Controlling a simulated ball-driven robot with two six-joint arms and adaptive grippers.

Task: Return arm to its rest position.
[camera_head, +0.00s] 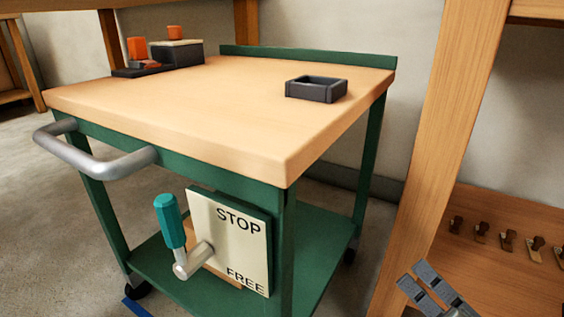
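My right gripper (428,286) shows at the lower right edge of the head view, grey, with its two fingers close beside each other. It is apart from the cart and touches nothing that I can see. Whether the fingers are fully shut is unclear. My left gripper is not in view. A lever with a teal handle (169,221) stands nearly upright on the cart's front, its handle end up beside the word STOP on the sign plate (232,240). FREE is written at the plate's bottom.
The green cart with a wooden top (215,110) fills the middle. A grey push handle (95,160) juts out at left. A dark open tray (316,89) and a dark box (178,53) stand on top. A wooden post (445,150) and hooks (507,240) are at right.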

